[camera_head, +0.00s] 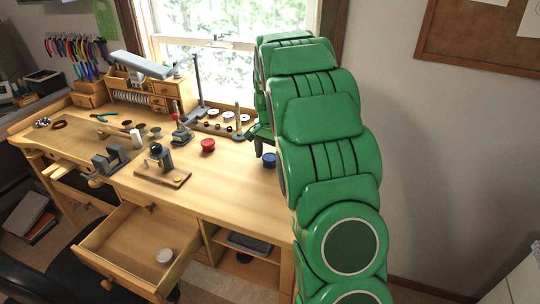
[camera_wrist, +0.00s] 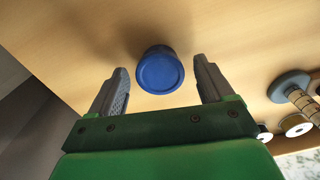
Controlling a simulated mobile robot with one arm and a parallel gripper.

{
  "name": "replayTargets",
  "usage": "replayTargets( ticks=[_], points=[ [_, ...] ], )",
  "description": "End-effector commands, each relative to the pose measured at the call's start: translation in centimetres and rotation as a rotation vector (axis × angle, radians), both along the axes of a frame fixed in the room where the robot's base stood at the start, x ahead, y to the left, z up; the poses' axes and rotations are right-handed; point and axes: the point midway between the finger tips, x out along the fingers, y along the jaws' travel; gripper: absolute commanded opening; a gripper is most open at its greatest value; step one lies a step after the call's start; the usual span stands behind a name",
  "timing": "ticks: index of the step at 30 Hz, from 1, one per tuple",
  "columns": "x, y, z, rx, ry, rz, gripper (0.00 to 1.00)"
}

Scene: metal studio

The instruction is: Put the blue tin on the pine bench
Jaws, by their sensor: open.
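The blue tin (camera_head: 269,160) stands on the pine bench (camera_head: 235,185) near its right end, partly hidden by my green arm in the head view. In the wrist view the blue tin (camera_wrist: 160,70) sits just ahead of my gripper (camera_wrist: 162,82), centred between the two fingers. The fingers are apart and I see clear gaps on both sides of the tin. In the head view only a small part of my gripper (camera_head: 260,139) shows, beside and just above the tin.
A red tin (camera_head: 208,146) stands on the bench left of the blue one. A rack of discs and a post (camera_head: 237,120) stand behind. A wooden block with a tool (camera_head: 162,172) lies left. An open drawer (camera_head: 130,243) holds a round white tin (camera_head: 165,256).

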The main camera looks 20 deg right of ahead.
Motion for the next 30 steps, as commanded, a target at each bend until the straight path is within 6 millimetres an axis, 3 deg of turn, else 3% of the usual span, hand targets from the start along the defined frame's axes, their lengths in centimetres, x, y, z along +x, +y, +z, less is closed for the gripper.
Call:
replayTargets(
  ticks=[5, 19, 30],
  points=[
    [0.1, 0.0, 2.0, -0.002, -0.005, 0.000, 0.81],
    [0.1, 0.0, 10.1, -0.001, -0.004, 0.000, 0.81],
    [0.0, 0.0, 12.0, 0.001, -0.001, 0.000, 0.81]
  ],
)
